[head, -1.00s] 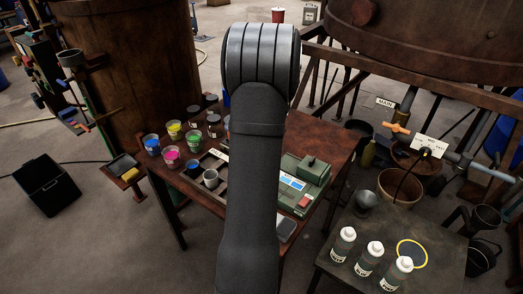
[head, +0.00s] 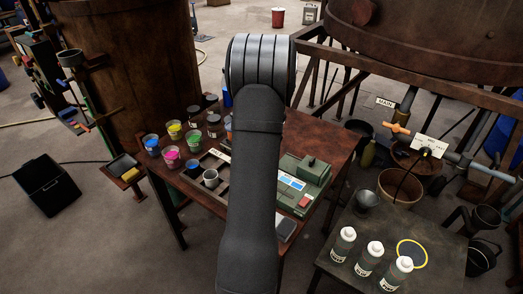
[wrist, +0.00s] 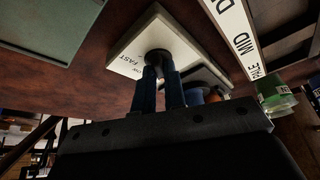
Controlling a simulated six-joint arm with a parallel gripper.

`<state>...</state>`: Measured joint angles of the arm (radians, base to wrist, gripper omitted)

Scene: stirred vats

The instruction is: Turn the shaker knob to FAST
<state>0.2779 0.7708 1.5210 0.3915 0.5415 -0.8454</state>
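The shaker knob (wrist: 157,54) is a dark round piece on a pale plate (wrist: 124,64) in the wrist view. The word FAST and part of another word are printed on the plate, upside down. My gripper (wrist: 160,74) has its two blue fingers close together, with a narrow gap between them. The fingertips overlap the near side of the knob. I cannot tell whether they press on it or are just short of it. The knob's pointer is hidden. In the head view, my arm hides the gripper and the knob.
The brown table (head: 318,130) also holds a green device (head: 304,182) and several paint cups (head: 171,157). A side table (head: 341,275) at the right carries three bottles (head: 369,258). A labelled white strip (wrist: 232,28) lies near the plate.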

